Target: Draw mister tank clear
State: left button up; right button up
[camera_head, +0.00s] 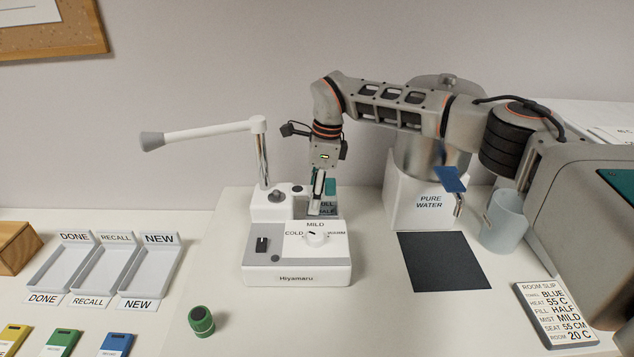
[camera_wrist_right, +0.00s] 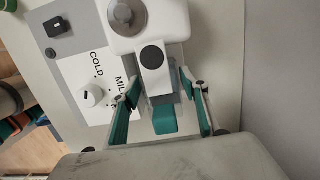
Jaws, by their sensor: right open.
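The Hiyamaru mister (camera_head: 297,262) stands on the white counter. Its mister tank (camera_head: 324,210), grey-blue with FILL and HALF wording beside it, sits at the back right of the mister. In the right wrist view, the tank (camera_wrist_right: 184,85) shows partly under the white head, with a teal tab (camera_wrist_right: 165,119) sticking out toward my wrist. My right gripper (camera_head: 319,190) reaches down over the tank. Its fingers are open, one on each side of the teal tab, as the right wrist view shows (camera_wrist_right: 162,95); contact cannot be told. My left gripper is not in view.
A pure water dispenser (camera_head: 405,200) stands to the right, with a dark mat (camera_head: 442,262) before it and a translucent cup (camera_head: 503,222) beside it. The mister's white swing arm (camera_head: 205,133) extends left.

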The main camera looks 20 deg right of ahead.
jog(key=shift+a+f, duration=0.1)
jog(key=shift+f, duration=0.55)
jog(key=c, duration=0.8)
jog(key=o, duration=0.8)
